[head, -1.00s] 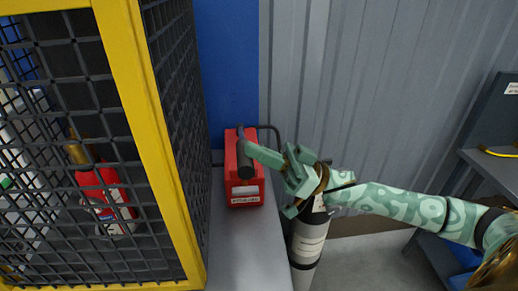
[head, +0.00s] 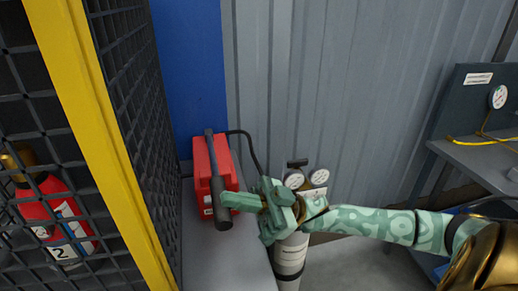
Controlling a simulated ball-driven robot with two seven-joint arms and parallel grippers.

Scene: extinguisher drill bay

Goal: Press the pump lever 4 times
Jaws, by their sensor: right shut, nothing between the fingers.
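The pump is a red box (head: 227,172) on a grey bench, left of centre in the head view. Its dark lever (head: 210,155) runs along the top toward me and ends in a thick black grip (head: 222,216). The grip's end reaches past the front edge of the box. My right gripper (head: 229,201) comes in from the right, shut and empty. Its fingertips overlap the right edge of the grip; I cannot tell whether they press on it from above. My left gripper is not in view.
A yellow-framed mesh cage (head: 93,137) stands at left with a red extinguisher (head: 57,216) behind the mesh. A cylinder (head: 291,253) with gauges stands behind and below my right gripper. A grey shelf (head: 475,155) is at right. A black hose (head: 250,146) leaves the pump.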

